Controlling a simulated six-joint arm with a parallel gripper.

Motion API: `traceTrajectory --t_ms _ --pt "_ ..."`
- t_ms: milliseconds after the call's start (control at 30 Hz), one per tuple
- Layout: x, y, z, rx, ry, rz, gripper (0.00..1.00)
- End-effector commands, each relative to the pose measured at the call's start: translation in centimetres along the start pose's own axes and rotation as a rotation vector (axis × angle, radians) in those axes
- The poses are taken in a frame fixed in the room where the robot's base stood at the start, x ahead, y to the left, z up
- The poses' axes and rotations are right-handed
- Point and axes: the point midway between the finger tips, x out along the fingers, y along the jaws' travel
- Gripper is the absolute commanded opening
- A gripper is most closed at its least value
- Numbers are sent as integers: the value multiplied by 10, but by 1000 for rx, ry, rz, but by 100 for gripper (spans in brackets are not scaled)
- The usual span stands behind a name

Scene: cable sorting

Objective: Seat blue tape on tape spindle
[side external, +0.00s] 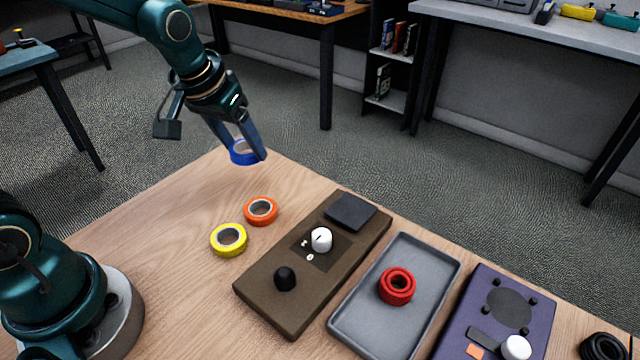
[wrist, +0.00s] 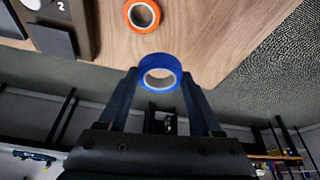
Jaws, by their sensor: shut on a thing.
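The blue tape (side external: 240,153) is a ring with a pale core. My gripper (side external: 252,157) is shut on it and holds it in the air above the table's far left edge. In the wrist view the blue tape (wrist: 160,61) sits between the two fingertips of my gripper (wrist: 158,74). A brown board (side external: 262,262) carries a white upright knob or post (side external: 321,239), a black rounded knob (side external: 285,278) and a dark square pad (side external: 351,211). I cannot tell which of these is the tape spindle. The blue tape is well apart from the board.
An orange tape (side external: 261,211) and a yellow tape (side external: 229,240) lie flat left of the board. A grey tray (side external: 433,262) holds stacked red rings (side external: 397,286). A purple board (side external: 545,318) and a black coil (side external: 603,347) are at right. Bare wood lies left of the tapes.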

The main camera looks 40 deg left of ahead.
Motion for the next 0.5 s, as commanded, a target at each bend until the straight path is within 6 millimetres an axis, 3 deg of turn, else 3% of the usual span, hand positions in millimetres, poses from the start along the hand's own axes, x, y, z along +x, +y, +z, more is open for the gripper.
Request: traceTrajectory --t_ms 33,200,500 --pt "-3 20 11 60 -2 23 12" --pt "-16 73 48 241 -3 92 12" --pt "-40 131 111 524 6 201 12"
